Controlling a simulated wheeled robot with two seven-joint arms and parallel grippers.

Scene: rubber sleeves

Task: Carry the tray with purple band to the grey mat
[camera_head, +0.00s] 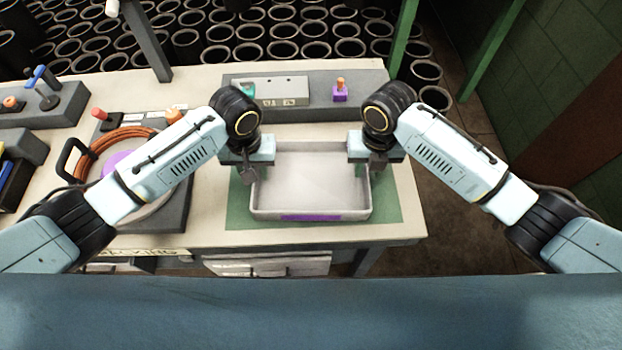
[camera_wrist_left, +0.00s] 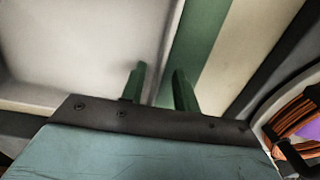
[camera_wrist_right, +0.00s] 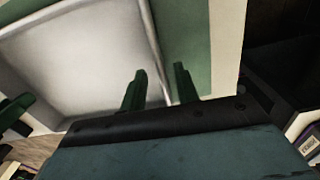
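The white tray (camera_head: 312,180) with a purple band (camera_head: 311,217) on its near wall sits on a green mat (camera_head: 390,207). It looks empty. My left gripper (camera_head: 249,172) is at the tray's left wall, and my right gripper (camera_head: 369,168) at its right wall. In the left wrist view my green fingers (camera_wrist_left: 159,88) stand apart, one on each side of the tray's rim. In the right wrist view the fingers (camera_wrist_right: 160,88) also straddle the rim with a gap. A flat dark-grey surface (camera_head: 172,214) lies left of the tray; I cannot tell whether it is the grey mat.
An orange cable coil (camera_head: 120,142) lies on the left. Behind the tray, a grey raised slab (camera_head: 310,116) holds a grey box (camera_head: 282,91) and a small purple part (camera_head: 340,92). A grey post (camera_head: 147,45) rises at the back left. Many black sleeves (camera_head: 283,50) stand beyond the table.

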